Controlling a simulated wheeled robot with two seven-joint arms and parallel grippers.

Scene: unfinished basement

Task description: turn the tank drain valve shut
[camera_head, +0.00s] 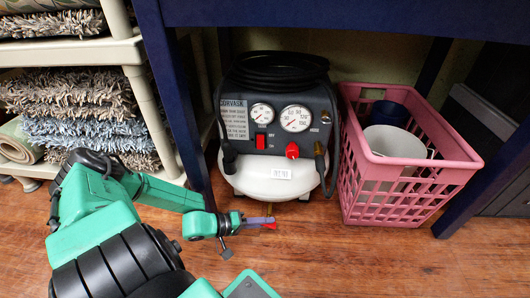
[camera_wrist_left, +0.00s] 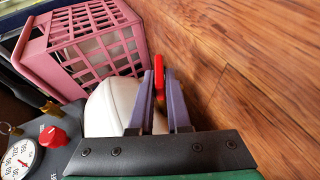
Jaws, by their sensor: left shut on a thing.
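The air compressor (camera_head: 283,180) stands on the floor under the blue table, with a white tank at its bottom and a dark gauge panel above. In the left wrist view the white tank (camera_wrist_left: 108,105) is left of my fingers. A small red drain valve handle (camera_wrist_left: 159,80) shows between the fingers. My left gripper (camera_head: 262,222) is low in front of the tank, just above the floor, shut on the red handle. The same gripper fills the middle of the left wrist view (camera_wrist_left: 161,90). The valve body is hidden by the fingers and tank. My right gripper is not in view.
A pink crate (camera_head: 382,215) holding a white and a blue bucket stands right of the compressor. A blue table leg (camera_head: 180,105) and a cream shelf (camera_head: 90,52) with rolled rugs are to the left. The wooden floor (camera_head: 350,265) in front is clear.

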